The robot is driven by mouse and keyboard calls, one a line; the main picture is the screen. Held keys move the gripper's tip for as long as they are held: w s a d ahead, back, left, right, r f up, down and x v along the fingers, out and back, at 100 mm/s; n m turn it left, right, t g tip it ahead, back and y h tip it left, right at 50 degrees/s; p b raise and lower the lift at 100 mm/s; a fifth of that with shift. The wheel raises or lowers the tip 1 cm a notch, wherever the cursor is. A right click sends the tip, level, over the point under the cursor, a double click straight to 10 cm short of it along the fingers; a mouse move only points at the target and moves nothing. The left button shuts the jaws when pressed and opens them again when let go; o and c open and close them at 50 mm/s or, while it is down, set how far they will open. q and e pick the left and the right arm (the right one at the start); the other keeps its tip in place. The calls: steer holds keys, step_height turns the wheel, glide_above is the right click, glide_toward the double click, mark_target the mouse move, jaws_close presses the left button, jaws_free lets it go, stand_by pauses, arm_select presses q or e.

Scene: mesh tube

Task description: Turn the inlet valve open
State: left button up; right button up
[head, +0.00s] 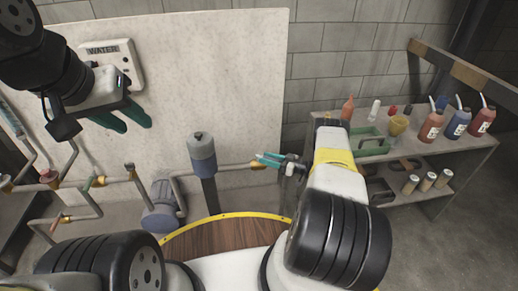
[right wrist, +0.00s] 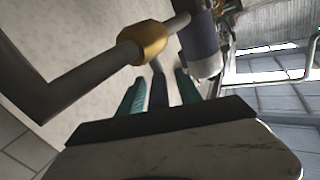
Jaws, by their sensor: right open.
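The inlet valve is at the brass fitting (head: 258,165) on the pipe right of the blue-grey cylinder; in the right wrist view the brass fitting (right wrist: 143,43) is large, just beyond the fingers. A dark grey bar, probably the valve handle (right wrist: 158,88), runs from near the fitting down between my fingers. My right gripper (head: 262,158) is open, its green fingers (right wrist: 160,82) on either side of that bar with gaps visible. My left gripper (head: 135,126) hangs empty at the upper left before the panel, its green fingers a little apart.
The blue-grey cylinder (head: 202,155) stands beside the right gripper. A WATER box (head: 128,58) is on the wall panel behind the left gripper. Pipes and a blue-grey pump (head: 160,208) sit lower left. A shelf (head: 462,162) with bottles and cans stands at right.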

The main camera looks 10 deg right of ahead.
steer(key=s+a+r, duration=0.2)
steer(key=s, duration=0.5)
steer(key=s+a+r, duration=0.2)
steer(key=s, duration=0.6)
steer(key=shift+s+a+r, duration=0.15)
steer(key=shift+a+r, duration=0.2)
steer(key=shift+a, duration=0.05)
